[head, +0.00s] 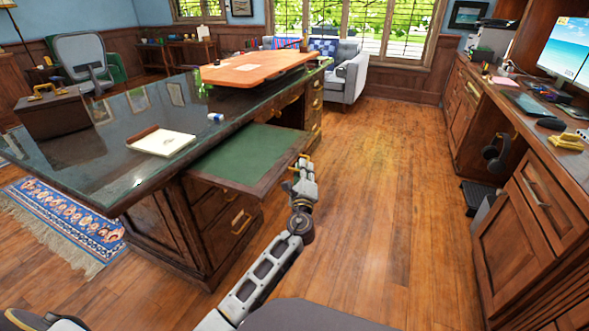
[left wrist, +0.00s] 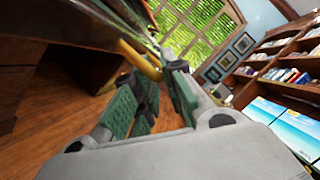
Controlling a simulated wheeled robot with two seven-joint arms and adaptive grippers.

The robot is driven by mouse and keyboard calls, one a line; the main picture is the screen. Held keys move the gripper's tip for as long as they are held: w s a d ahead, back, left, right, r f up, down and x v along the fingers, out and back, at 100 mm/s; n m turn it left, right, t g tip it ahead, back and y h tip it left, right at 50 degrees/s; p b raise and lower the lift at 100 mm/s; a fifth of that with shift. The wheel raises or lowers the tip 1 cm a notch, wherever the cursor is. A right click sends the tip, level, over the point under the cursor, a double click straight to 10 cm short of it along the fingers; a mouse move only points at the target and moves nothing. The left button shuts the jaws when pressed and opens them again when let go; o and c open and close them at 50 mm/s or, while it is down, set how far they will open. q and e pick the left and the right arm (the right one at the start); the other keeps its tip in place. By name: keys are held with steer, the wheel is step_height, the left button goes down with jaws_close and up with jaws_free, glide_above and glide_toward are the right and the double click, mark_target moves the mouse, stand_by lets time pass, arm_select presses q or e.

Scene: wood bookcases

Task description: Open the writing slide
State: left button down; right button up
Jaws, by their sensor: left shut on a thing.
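The writing slide (head: 246,157), a flat panel with a green top and dark wood edges, sticks out from the right side of the big wooden desk (head: 112,142). My left gripper (head: 302,168) is at the slide's outer edge, near its far right corner. In the left wrist view, my left gripper (left wrist: 158,82) is shut on a brass handle (left wrist: 138,58), a yellow curved bar. The fingers hide part of the handle. My right gripper does not show.
An orange board (head: 258,68), a notepad (head: 161,142) and a dark box (head: 52,112) sit on the glass desktop. Brass-handled drawers are below the slide. A counter with cabinets (head: 528,215) stands at right. The wood floor (head: 375,190) between is clear.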

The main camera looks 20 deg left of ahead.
arm_select(q)
steer(key=shift+d+r, duration=0.25)
steer(key=shift+r, duration=0.1)
steer(key=c, duration=1.6)
jaws_free()
steer(key=shift+f, duration=0.15)
steer(key=shift+s, duration=0.1)
steer(key=v, duration=1.1)
steer(key=shift+s+d, duration=0.2)
steer(key=shift+s, duration=0.15)
